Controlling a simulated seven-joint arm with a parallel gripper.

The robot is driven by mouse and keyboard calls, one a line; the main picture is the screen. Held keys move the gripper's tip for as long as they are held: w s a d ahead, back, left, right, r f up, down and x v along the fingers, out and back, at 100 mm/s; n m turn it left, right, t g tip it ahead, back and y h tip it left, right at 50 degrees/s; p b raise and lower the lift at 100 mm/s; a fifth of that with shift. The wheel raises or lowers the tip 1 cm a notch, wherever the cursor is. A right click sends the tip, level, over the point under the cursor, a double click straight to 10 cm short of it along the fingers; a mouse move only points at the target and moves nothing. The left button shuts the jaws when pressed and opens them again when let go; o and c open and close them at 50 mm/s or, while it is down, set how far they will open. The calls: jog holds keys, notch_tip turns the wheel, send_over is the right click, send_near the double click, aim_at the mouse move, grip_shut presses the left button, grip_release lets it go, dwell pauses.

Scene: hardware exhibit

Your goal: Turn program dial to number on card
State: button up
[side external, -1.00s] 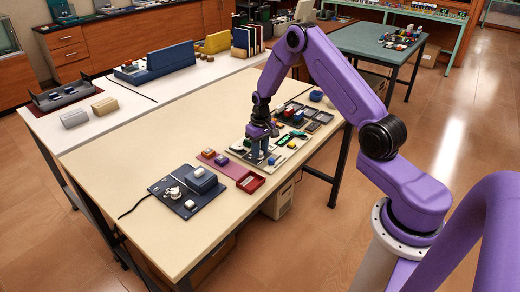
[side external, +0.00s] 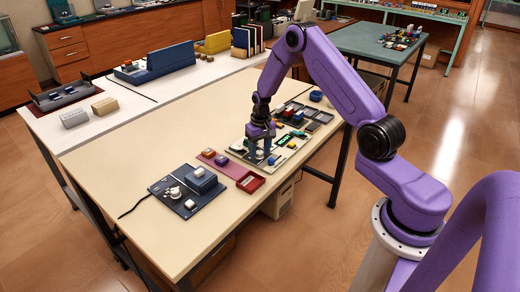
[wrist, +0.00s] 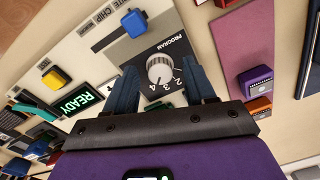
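The program dial (wrist: 160,72) is a round, pale knob on a dark plate marked PROGRAM, with 2, 3 and 4 visible beside it. Its pointer setting is too small to tell. My gripper (wrist: 162,68) is open, with one blue finger on each side of the dial; gaps show, and contact cannot be told. In the side external view my gripper (side external: 260,152) is low over the pale panel (side external: 290,150).
A blue block (wrist: 134,23), a yellow block (wrist: 56,78) and a green READY display (wrist: 75,100) are near the dial. A purple block (wrist: 255,80) sits on a mauve mat (wrist: 245,38). The table's left part (side external: 130,150) is clear beyond a dark blue device (side external: 187,190).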

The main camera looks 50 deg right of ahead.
aim_at(261, 152)
jog(key=shift+r, duration=0.1)
notch_tip(261, 152, up, 17)
jog(key=shift+d, duration=0.3)
dwell(0.4)
jog(key=shift+s+r, duration=0.1)
jog(key=s+a+r+n, duration=0.2)
jog(key=s+a+n, duration=0.3)
jog(key=a, duration=0.4)
jog(key=s+a+r+n, duration=0.3)
jog(key=s+a, duration=0.5)
jog(key=a, duration=0.2)
jog(key=s+a+n, duration=0.1)
jog(key=s+n, duration=0.7)
jog(key=s, duration=1.4)
jog(key=shift+s+a+f, duration=0.15)
jog(key=shift+s+a, duration=0.05)
